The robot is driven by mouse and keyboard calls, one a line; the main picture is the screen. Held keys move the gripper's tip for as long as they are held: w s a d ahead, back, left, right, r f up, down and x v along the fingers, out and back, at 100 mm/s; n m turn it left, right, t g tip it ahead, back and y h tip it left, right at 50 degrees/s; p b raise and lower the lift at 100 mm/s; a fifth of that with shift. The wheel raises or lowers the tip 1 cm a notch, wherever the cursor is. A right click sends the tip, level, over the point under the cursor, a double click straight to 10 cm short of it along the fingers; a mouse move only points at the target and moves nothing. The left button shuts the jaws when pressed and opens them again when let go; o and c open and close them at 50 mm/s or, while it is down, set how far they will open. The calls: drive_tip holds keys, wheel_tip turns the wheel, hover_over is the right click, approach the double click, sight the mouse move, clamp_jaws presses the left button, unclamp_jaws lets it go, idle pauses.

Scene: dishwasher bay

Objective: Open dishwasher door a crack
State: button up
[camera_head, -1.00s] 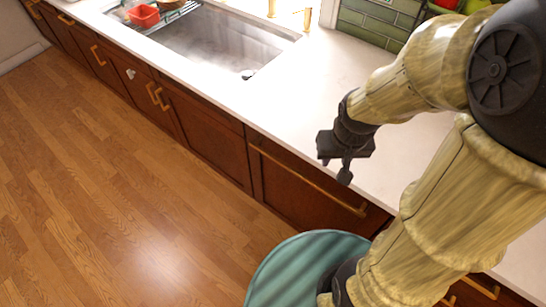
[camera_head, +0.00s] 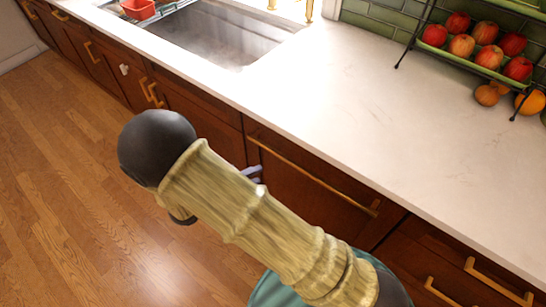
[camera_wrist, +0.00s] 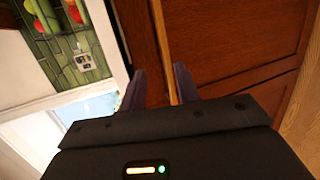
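The dishwasher door (camera_head: 300,201) is a brown wood panel under the white counter and looks flush with the cabinets. Its long gold bar handle (camera_head: 318,178) runs along the top. The handle also shows in the wrist view (camera_wrist: 163,45). My gripper (camera_head: 253,174) is near the handle's left part, mostly hidden behind my arm in the head view. In the wrist view my gripper (camera_wrist: 159,82) is open, with one finger on each side of the handle bar. Whether a finger touches the bar cannot be told.
The counter (camera_head: 330,90) overhangs just above the door. A sink (camera_head: 215,35) is at the back left. A rack of apples (camera_head: 480,58) stands at the back right. The wood floor (camera_head: 70,190) in front is clear.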

sight(272, 152)
drive_tip(key=a+t, duration=0.1)
drive_tip(key=a+f+t, duration=0.1)
drive_tip(key=a, duration=0.1)
drive_tip(key=a+f+n+t+y, duration=0.1)
drive_tip(key=shift+s+a, duration=0.15)
drive_tip(key=shift+a, duration=0.25)
drive_tip(key=p+x, duration=0.1)
drive_tip(key=x, duration=1.6)
drive_tip(key=shift+w+d, duration=0.1)
drive_tip(key=shift+w, duration=0.15)
clamp_jaws()
